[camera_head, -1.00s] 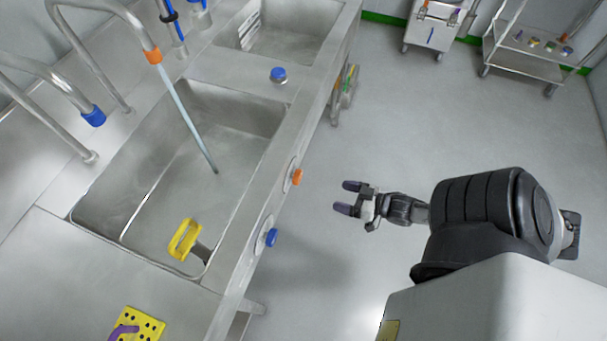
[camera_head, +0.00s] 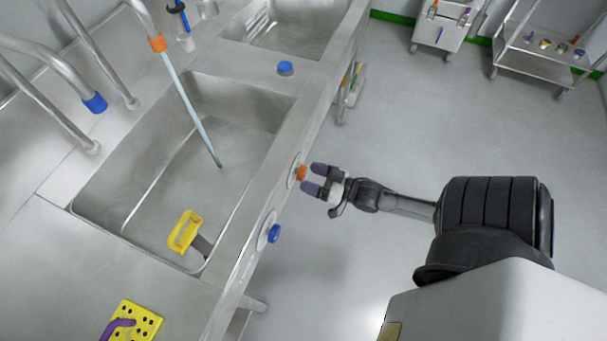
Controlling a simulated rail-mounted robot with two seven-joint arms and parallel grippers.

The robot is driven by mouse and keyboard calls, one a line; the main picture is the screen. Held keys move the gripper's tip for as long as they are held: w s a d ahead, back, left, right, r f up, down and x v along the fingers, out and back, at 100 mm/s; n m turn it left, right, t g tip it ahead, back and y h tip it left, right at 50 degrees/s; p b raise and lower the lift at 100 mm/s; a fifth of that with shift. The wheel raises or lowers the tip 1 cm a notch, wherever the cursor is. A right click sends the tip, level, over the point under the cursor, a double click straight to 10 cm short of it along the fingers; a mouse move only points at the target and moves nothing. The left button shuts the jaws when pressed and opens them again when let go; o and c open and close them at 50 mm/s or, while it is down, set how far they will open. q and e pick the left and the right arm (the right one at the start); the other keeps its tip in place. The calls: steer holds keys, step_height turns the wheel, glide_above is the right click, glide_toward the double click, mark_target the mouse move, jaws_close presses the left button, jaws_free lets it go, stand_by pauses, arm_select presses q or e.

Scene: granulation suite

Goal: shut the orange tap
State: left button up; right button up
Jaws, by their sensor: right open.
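The orange tap (camera_head: 301,173) is a small knob on a round plate on the front face of the sink bench. Water runs in a stream (camera_head: 195,115) from the orange-banded spout (camera_head: 158,43) into the near sink basin (camera_head: 150,170). My right gripper (camera_head: 314,179) is open, with its two purple-tipped fingers pointing left at the orange tap. The fingertips are right at the knob; I cannot tell whether they touch it or are around it. My left gripper is not in view.
A blue knob (camera_head: 274,234) sits on the same front face, nearer to me. A yellow-handled tool (camera_head: 185,231) lies in the basin, and a yellow perforated block (camera_head: 143,322) on the bench. A trolley (camera_head: 545,62) stands far right.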

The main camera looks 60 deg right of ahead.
mark_target(305, 175)
steer(key=shift+w+a, duration=0.1)
steer(key=shift+w, duration=1.4)
